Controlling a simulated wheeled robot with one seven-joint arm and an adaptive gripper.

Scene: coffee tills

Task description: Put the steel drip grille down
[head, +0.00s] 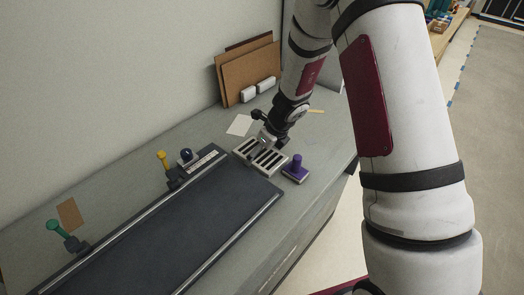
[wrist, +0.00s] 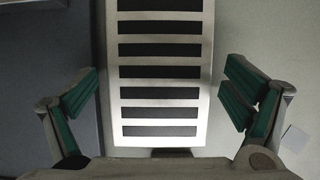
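The steel drip grille (head: 262,157) is a pale rectangular plate with several dark slots. It appears to lie flat at the far end of the dark belt. In the wrist view the grille (wrist: 160,68) runs up the middle of the picture, between my fingers. My gripper (head: 269,139) is at the grille's far side, low over it. In the wrist view my gripper (wrist: 161,85) is open, with its green-padded fingers spread and a gap on each side of the grille. The grille's underside is hidden.
The dark belt (head: 190,220) fills the counter's front left. A purple-handled block (head: 296,169) stands close right of the grille. A yellow-handled tool (head: 165,162) and dark knob (head: 186,155) are to the left. Behind are a white card (head: 239,125) and brown boards (head: 250,73).

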